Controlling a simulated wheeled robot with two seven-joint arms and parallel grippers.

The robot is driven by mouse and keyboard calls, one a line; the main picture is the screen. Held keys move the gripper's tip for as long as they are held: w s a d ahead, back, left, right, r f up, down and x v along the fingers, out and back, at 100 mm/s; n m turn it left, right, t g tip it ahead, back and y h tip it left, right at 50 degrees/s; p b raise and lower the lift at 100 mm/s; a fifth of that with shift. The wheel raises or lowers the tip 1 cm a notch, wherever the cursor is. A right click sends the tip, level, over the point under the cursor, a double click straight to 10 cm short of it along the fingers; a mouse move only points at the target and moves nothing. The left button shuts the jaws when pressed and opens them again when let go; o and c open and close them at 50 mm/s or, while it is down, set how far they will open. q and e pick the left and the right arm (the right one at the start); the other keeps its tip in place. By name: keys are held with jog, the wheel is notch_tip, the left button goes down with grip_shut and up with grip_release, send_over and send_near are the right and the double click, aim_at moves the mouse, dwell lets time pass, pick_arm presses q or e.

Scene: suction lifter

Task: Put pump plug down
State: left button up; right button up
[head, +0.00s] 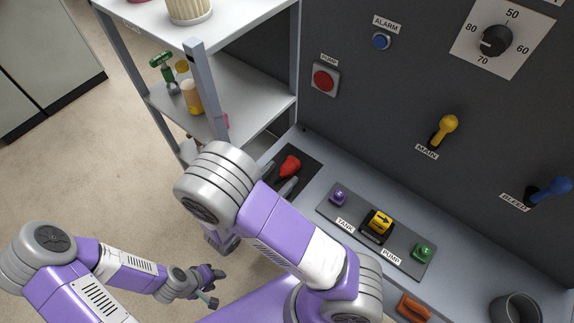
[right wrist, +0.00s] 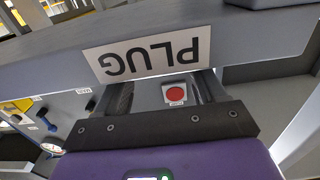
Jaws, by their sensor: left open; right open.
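The red pump plug (head: 290,166) lies on a dark pad (head: 311,160) at the left end of the grey counter. My right gripper (head: 281,174) is at the pad, its two dark fingers spread to either side of the plug's near end. It is open; I cannot tell whether a finger touches the plug. In the right wrist view its fingers (right wrist: 165,92) stand apart, and the plug is not visible there. My left gripper (head: 209,286) is open and empty, low over the floor at the lower left. My right arm hides part of the counter.
A "PLUG" label (right wrist: 153,53) shows upside down in the right wrist view. A panel (head: 330,214) with TANK and PUMP sockets and a yellow arrow knob (head: 380,222) lies right of the pad. A shelf (head: 245,95) stands left. The red pump button (head: 324,80) is on the wall.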

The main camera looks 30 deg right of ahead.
jog(key=p+v, duration=0.1)
jog(key=v, duration=0.7)
jog(key=shift+p, duration=0.3)
